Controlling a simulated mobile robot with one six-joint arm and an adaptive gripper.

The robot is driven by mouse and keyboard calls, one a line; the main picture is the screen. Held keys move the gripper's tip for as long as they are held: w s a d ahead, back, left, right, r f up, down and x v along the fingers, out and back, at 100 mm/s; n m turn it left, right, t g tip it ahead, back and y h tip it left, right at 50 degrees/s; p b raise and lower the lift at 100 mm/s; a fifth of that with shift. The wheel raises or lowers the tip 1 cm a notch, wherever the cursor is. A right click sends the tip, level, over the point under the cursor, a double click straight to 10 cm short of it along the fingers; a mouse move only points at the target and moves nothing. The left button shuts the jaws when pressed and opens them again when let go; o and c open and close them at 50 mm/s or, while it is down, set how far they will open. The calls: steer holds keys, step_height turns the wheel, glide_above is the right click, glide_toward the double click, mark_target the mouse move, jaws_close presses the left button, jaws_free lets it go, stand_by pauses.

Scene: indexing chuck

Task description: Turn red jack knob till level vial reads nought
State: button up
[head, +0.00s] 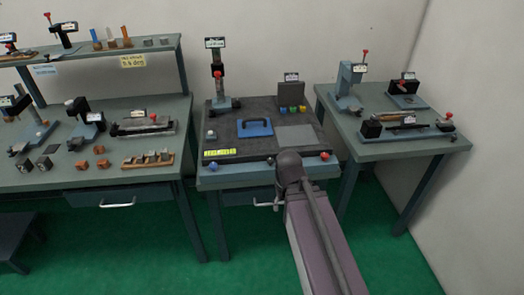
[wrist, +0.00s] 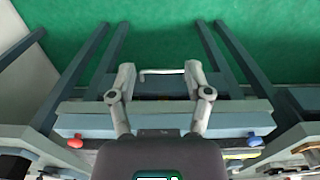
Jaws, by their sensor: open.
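The red jack knob (head: 325,155) is at the front right corner of the middle table's dark plate. In the wrist view the red knob (wrist: 75,142) is at the lower left, apart from my fingers. A blue level-like block (head: 255,128) with a dark handle lies on the plate; no vial reading can be made out. My gripper (wrist: 158,70) is open and empty, its two fingers spread above the table's front edge.
A blue knob (head: 212,167) is at the plate's front left, beside a yellow label (head: 219,153). A height stand (head: 217,78) is at the back left. A drawer handle (wrist: 160,71) shows below the front edge. Cluttered benches flank the table, with green floor in front.

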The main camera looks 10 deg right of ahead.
stand_by(0.7)
step_height(320, 180, up, 10)
steer(key=n+t+y+p, duration=0.3)
steer(key=n+p, duration=0.6)
glide_above(325, 155)
steer(key=s+d, duration=0.4)
steer(key=shift+r, duration=0.1)
steer(key=shift+f+b, duration=0.2)
steer(key=shift+b, duration=0.1)
steer(key=b+x, duration=1.2)
steer(key=x, duration=0.1)
steer(key=shift+w+a+f, duration=0.15)
steer(key=shift+w, duration=0.15)
